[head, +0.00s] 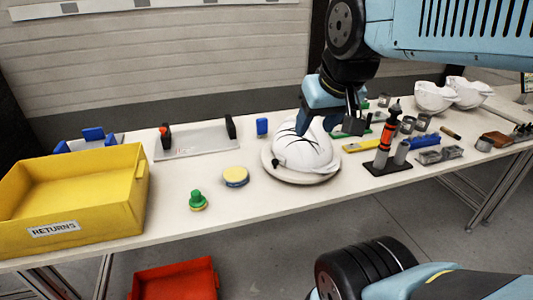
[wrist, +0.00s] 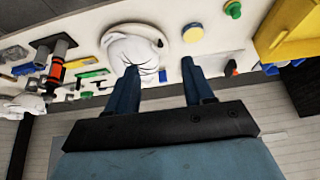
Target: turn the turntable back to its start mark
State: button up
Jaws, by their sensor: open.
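The turntable (head: 300,178) is a pale round disc on the white table, right of the middle in the head view. A white helmet shell (head: 305,152) with dark slots rests on it. The shell also shows in the wrist view (wrist: 130,48), with the turntable's rim (wrist: 177,35) around it. My gripper (head: 317,124) is at the shell's back side in the head view. Its two blue fingers (wrist: 160,66) are spread apart with nothing between them. The left finger in the wrist view overlaps the shell's edge; I cannot tell whether they touch. I cannot make out a start mark.
A yellow returns bin (head: 75,205) stands at the left end. A green knob (head: 197,200) and a yellow-topped round pad (head: 235,176) lie left of the turntable. A red-and-black tool (head: 387,142) stands upright at its right. A blue block (head: 262,127) stands behind it.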

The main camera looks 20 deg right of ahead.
jog(key=m+g, duration=0.6)
jog(key=m, duration=1.2)
send_over(275, 160)
notch_tip(275, 160, down, 15)
notch_tip(275, 160, down, 14)
jog(key=shift+s+r, duration=0.1)
jog(key=shift+r, duration=0.1)
jog(key=shift+c, duration=0.3)
grip_shut()
